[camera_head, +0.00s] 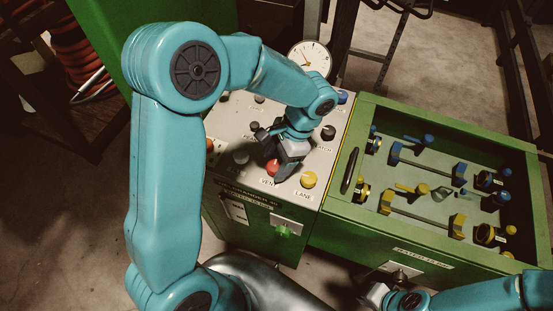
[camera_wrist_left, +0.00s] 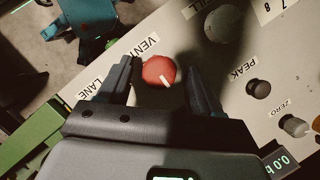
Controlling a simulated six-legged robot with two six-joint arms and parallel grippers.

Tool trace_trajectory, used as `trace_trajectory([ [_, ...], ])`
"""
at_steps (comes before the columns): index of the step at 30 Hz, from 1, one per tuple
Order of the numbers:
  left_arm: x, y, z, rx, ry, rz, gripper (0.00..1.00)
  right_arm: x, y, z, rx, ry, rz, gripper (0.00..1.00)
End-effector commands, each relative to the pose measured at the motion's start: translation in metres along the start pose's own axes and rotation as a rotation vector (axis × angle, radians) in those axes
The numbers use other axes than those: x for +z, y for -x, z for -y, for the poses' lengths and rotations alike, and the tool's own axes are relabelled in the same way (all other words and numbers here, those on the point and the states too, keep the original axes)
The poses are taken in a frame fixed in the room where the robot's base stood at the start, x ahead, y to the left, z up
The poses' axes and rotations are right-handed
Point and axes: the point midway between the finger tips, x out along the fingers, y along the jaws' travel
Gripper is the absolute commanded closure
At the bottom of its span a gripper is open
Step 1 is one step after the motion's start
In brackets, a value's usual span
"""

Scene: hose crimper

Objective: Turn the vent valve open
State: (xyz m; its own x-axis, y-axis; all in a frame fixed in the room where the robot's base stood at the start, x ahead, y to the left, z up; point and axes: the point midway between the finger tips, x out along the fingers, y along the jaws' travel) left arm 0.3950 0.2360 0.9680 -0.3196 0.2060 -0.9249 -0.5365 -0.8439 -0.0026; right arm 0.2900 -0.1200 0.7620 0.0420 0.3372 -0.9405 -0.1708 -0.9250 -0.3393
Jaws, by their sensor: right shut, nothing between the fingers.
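The vent valve is a red round knob (camera_head: 272,168) on the pale control panel, beside a label reading VENT. In the left wrist view the knob (camera_wrist_left: 158,70) shows a white pointer mark slanting toward the lower right. My left gripper (camera_head: 276,166) is over the panel at this knob. In the left wrist view its two fingers (camera_wrist_left: 160,78) are spread, one on each side of the knob, with visible gaps. I cannot tell how far down they reach. My right gripper (camera_head: 374,296) is low in the head view, in front of the green cabinet, shut and empty.
A yellow knob (camera_head: 308,180) labelled LANE sits close to the red one. A grey knob (camera_head: 240,157) and black knobs (camera_head: 328,132) are also on the panel. A dial gauge (camera_head: 311,57) stands behind. A green tray (camera_head: 440,113) with blue and yellow fittings is at the right.

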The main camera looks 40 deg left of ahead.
Motion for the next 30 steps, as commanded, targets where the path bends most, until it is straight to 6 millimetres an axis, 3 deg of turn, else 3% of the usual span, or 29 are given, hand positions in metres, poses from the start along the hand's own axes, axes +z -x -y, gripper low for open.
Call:
trace_trajectory([
  [11, -0.001, 0.008, 0.000, 0.001, 0.002, 0.000, 0.36, 0.000, -0.001, 0.000, 0.000, 0.000, 0.000, 1.00],
  [14, -0.001, 0.026, 0.000, -0.001, 0.001, -0.002, 0.36, 0.000, -0.003, -0.001, 0.000, 0.000, 0.000, 1.00],
  [24, -0.001, 0.116, -0.001, 0.000, 0.000, -0.004, 0.36, 0.000, -0.005, -0.002, 0.000, 0.000, 0.000, 1.00],
  [30, -0.001, 0.151, -0.001, 0.000, 0.000, 0.000, 0.36, 0.000, -0.003, -0.001, 0.000, 0.000, 0.000, 1.00],
])
